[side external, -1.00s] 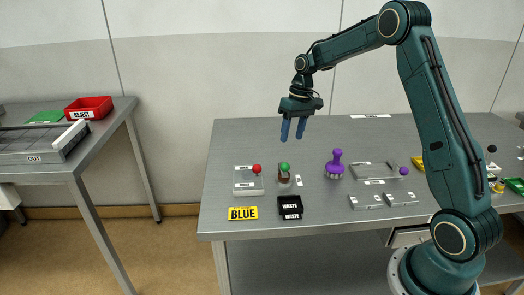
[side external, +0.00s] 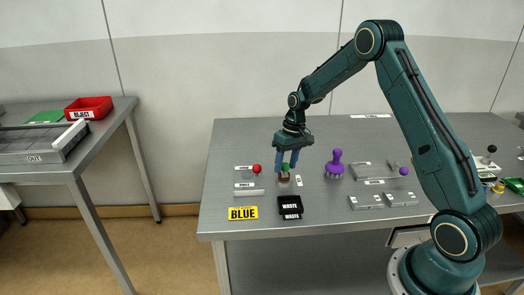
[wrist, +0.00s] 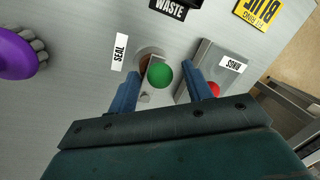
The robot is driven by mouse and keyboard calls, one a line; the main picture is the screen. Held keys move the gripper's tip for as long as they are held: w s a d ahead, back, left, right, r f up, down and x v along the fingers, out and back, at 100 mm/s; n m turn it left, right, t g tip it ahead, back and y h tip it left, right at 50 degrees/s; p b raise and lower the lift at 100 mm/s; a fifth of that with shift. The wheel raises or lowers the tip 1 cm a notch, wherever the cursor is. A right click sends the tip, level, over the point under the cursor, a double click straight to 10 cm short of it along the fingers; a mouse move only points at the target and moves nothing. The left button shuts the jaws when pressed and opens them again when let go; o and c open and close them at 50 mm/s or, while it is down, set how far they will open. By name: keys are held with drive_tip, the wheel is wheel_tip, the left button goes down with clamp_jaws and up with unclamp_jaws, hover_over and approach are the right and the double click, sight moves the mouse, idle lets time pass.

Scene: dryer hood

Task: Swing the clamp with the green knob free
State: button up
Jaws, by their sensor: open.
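The green knob (side external: 286,168) tops a small clamp on a brown base (side external: 284,180) on the metal table. In the wrist view the green knob (wrist: 160,75) sits on a grey clamp arm (wrist: 147,85), with part of the round brown base showing beside it. My gripper (side external: 286,169) is open and lowered over the clamp. In the wrist view its blue fingers (wrist: 163,92) are on either side of the green knob, apart from it. In the side view the fingers partly flank the knob, so contact there cannot be told.
A grey block with a red knob (side external: 257,169) stands close left. A SEAL label (wrist: 119,52) lies beside the clamp. A purple-handled brush (side external: 335,163) stands to the right. A black WASTE tray (side external: 289,204) and a yellow BLUE sign (side external: 243,213) are nearer the front edge.

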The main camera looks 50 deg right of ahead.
drive_tip(key=shift+c, duration=0.2)
clamp_jaws()
